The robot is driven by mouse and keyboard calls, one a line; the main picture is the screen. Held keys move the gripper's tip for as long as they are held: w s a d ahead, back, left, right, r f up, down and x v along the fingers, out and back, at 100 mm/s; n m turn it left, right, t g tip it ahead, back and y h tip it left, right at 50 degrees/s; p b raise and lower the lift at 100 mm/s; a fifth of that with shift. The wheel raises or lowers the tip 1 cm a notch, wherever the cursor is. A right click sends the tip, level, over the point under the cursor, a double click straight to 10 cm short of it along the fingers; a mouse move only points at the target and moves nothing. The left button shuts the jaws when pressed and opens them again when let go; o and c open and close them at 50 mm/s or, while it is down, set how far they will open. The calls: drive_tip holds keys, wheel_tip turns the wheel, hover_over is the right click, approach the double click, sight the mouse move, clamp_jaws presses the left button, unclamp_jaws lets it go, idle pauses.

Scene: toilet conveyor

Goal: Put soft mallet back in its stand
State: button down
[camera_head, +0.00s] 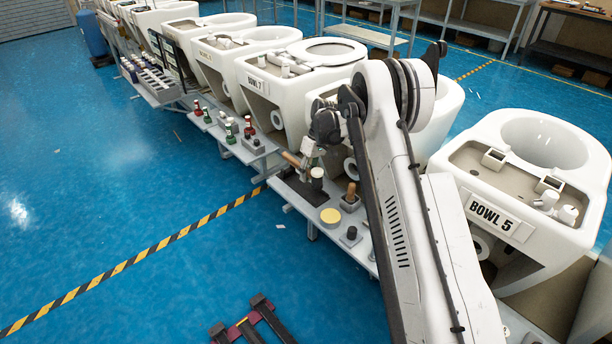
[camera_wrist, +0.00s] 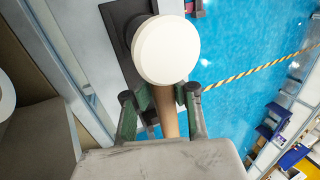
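The soft mallet has a round white head (camera_wrist: 166,50) and a wooden handle (camera_wrist: 168,112) in the wrist view. My gripper (camera_wrist: 162,98) has its green-padded fingers on either side of the handle and appears shut on it, with the head beyond the fingertips. In the head view the tan handle (camera_head: 291,159) sticks out to the left beside my gripper (camera_head: 307,158), above the work shelf. A dark base plate (camera_wrist: 117,28) with a raised block lies behind the white head; it also shows in the head view (camera_head: 292,183). The head hides part of it.
On the shelf to the right are a yellow disc (camera_head: 330,215) and a brown-handled tool (camera_head: 351,190) in a block. Red and green bottles (camera_head: 231,133) stand to the left. White toilet bowls (camera_head: 300,70) line the back. The blue floor (camera_head: 150,200) in front is mostly open.

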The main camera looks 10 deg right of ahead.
sight(305, 191)
drive_tip(key=shift+f+b, duration=1.5)
drive_tip(key=shift+f, duration=0.7)
drive_tip(key=c, duration=1.8)
unclamp_jaws()
drive_tip(key=shift+d, duration=0.1)
drive_tip(key=shift+c, duration=0.2)
drive_tip(key=shift+r, duration=0.1)
drive_tip(key=v, duration=0.8)
